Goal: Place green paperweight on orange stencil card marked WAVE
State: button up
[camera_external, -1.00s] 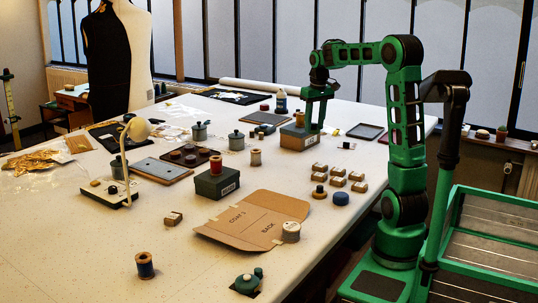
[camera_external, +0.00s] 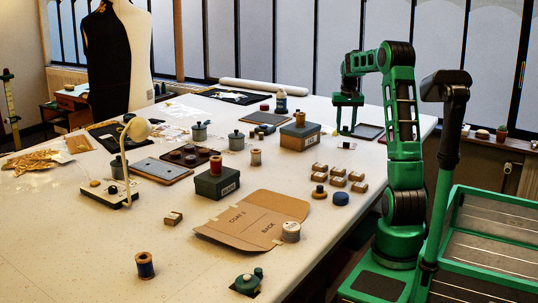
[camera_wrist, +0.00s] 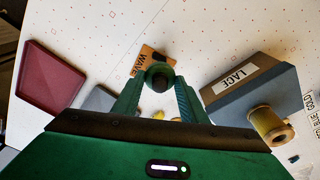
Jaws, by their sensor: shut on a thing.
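The green paperweight (camera_wrist: 158,72) is round with a dark knob and sits between my gripper's fingertips in the wrist view. My gripper (camera_wrist: 159,84) is shut on it. The orange stencil card (camera_wrist: 144,63) marked WAVE lies just behind and under the paperweight in that view, partly covered by it. I cannot tell whether the paperweight touches the card or is held above it.
The LACE box (camera_wrist: 252,93), with a thread spool (camera_wrist: 268,124) on it, stands close to the right of my gripper in the wrist view. A maroon tray (camera_wrist: 49,76) lies to the left, with a grey-blue object (camera_wrist: 98,100) nearer. The table beyond the card is clear.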

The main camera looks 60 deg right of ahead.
aim_at(349, 131)
jog(key=shift+s+d+f, duration=0.1)
jog(key=shift+d+f, duration=0.25)
jog(key=shift+d, duration=0.25)
jog(key=shift+s+d+f, duration=0.1)
jog(key=shift+d+f, duration=0.25)
jog(key=shift+d, duration=0.2)
jog(key=shift+f, duration=1.95)
jog(key=o, duration=1.2)
jog(key=shift+f, duration=0.15)
jog(key=r, duration=0.4)
jog(key=a+r, duration=0.1)
jog(key=r, duration=0.7)
jog(key=shift+s+a+r, duration=0.15)
jog(key=shift+s, duration=0.2)
